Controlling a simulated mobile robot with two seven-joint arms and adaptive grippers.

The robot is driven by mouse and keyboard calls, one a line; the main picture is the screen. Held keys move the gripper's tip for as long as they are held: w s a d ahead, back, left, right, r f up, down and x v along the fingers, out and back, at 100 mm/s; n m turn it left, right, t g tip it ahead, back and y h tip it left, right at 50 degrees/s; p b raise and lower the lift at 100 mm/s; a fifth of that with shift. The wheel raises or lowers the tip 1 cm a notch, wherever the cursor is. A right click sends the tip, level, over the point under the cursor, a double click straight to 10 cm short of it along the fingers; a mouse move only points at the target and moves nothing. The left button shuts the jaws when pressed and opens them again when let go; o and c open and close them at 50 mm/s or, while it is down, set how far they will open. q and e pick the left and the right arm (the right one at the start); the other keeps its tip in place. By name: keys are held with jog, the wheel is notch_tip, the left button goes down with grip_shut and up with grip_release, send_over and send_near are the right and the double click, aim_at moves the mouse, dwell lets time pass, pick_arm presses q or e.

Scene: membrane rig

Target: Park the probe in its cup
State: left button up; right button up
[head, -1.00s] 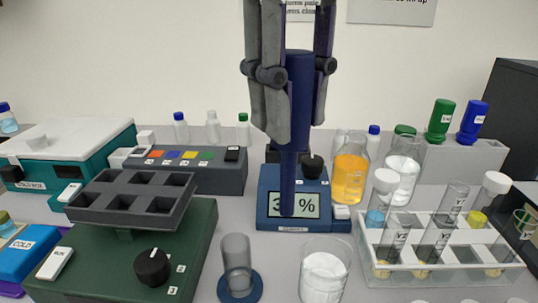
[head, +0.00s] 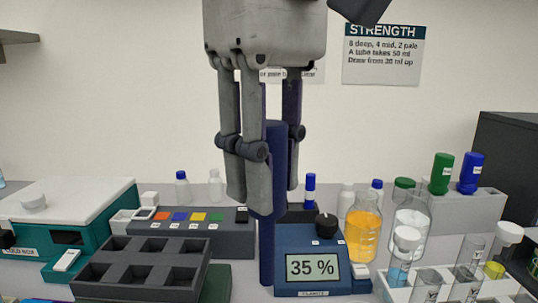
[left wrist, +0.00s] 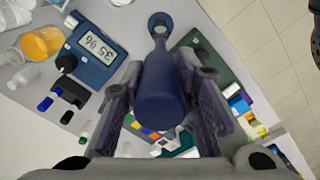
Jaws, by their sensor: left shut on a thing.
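The probe (head: 272,185) is a dark blue rod with a thick upper body and a thinner lower stem. My left gripper (head: 266,195) is shut on its thick body and holds it upright, left of the meter with the 35 % display (head: 311,266). In the left wrist view the probe (left wrist: 163,95) points toward a cup with a blue round base (left wrist: 160,19). Its thin end overlaps the cup there; I cannot tell whether it is inside. The cup is outside the head view now.
A dark tube block (head: 142,272) stands to the left, with a grey button box (head: 195,236) behind it. An orange flask (head: 362,232) and a tube rack (head: 455,290) stand right of the meter. A teal cold box (head: 112,215) is at far left.

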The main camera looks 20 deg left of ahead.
aim_at(266, 282)
pick_arm(q)
jog(key=m, duration=0.5)
jog(key=shift+s+m, duration=0.1)
jog(key=shift+m, duration=0.2)
jog(key=m, duration=0.6)
jog(key=shift+a+f, duration=0.1)
jog(key=shift+a, duration=0.05)
jog(key=shift+f, duration=6.75)
jog(key=o, duration=1.1)
jog(key=shift+c, duration=0.2)
notch_tip(266, 282, up, 12)
